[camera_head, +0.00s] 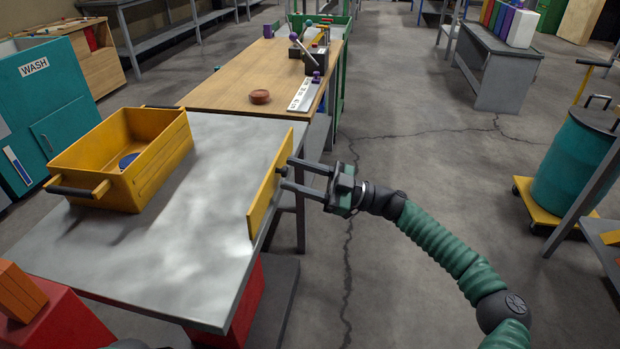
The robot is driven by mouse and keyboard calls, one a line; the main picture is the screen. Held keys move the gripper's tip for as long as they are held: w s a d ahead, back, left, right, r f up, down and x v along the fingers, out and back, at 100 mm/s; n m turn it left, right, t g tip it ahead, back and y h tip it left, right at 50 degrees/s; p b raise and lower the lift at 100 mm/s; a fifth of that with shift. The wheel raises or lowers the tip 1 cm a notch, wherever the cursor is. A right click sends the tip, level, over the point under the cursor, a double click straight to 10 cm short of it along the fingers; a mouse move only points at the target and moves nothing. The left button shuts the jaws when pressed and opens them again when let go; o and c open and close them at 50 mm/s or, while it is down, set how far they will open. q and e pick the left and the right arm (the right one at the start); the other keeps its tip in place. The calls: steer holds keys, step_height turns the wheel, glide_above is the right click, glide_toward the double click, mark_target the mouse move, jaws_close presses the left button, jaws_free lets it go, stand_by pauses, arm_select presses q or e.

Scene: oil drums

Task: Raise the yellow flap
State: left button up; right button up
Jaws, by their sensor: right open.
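The yellow flap (262,198) is a long narrow board along the right edge of the grey metal table. My right gripper (288,174) comes in from the right. Its two dark fingers are spread apart and point left at the flap, with the knob near the gap between their tips. I cannot tell whether the fingers touch the flap. My left gripper is not in view.
A yellow bin (150,178) with a blue item inside stands on the grey table (190,255). A wooden bench (215,93) with a reddish-brown round item (260,96) lies beyond. A teal drum (575,165) on a yellow dolly stands right. The cracked floor between is clear.

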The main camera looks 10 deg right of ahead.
steer(key=p+v, duration=0.3)
steer(key=v, duration=1.3)
steer(key=shift+d+p, duration=0.4)
steer(key=shift+f, duration=0.15)
